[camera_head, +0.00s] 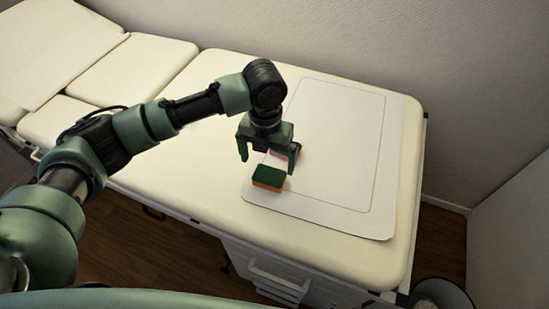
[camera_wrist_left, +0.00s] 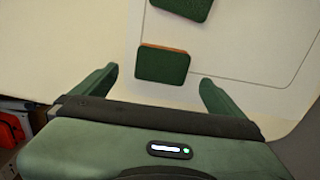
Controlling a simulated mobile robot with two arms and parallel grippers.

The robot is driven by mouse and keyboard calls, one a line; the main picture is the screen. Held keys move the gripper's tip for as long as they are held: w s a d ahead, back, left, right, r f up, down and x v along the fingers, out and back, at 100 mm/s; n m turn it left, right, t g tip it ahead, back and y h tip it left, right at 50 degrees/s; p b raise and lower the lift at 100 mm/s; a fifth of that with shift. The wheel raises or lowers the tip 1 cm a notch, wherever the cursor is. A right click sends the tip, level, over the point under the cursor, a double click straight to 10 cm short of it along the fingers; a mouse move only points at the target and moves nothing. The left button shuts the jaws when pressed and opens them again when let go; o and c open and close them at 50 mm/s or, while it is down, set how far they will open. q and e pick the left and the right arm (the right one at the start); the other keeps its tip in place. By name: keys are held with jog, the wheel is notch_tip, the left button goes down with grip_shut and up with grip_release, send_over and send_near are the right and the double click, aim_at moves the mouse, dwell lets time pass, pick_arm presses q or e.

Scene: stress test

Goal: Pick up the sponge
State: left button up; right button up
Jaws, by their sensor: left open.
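A sponge (camera_head: 269,178) with a green top and an orange lower layer lies flat on the white mat, near the mat's left front corner. A second small block with a pinkish side (camera_head: 290,149) is partly hidden behind my left gripper (camera_head: 267,155). The left gripper is open and empty, pointing down above the mat, close to the sponges. In the left wrist view, one green sponge (camera_wrist_left: 162,64) with an orange edge shows between the two spread fingers, apart from both. Another green sponge (camera_wrist_left: 184,8) is cut by the top edge. My right gripper is out of view.
The white mat (camera_head: 352,150) with a thin outline lies on a cream padded couch (camera_head: 175,185). Its right part is clear. A wall (camera_head: 400,45) stands behind the couch. A white drawer unit (camera_head: 275,285) is below, and a dark bin (camera_head: 440,293) is at the lower right.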

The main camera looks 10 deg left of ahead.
aim_at(269, 175)
pick_arm(q)
notch_tip(269, 175, down, 3)
jog(key=shift+s+r, duration=0.1)
jog(key=shift+s, duration=0.05)
jog(key=f, duration=0.4)
jog(key=shift+d, duration=0.2)
jog(key=shift+f, duration=0.15)
jog(key=c, duration=1.1)
jog(key=shift+c, duration=1.2)
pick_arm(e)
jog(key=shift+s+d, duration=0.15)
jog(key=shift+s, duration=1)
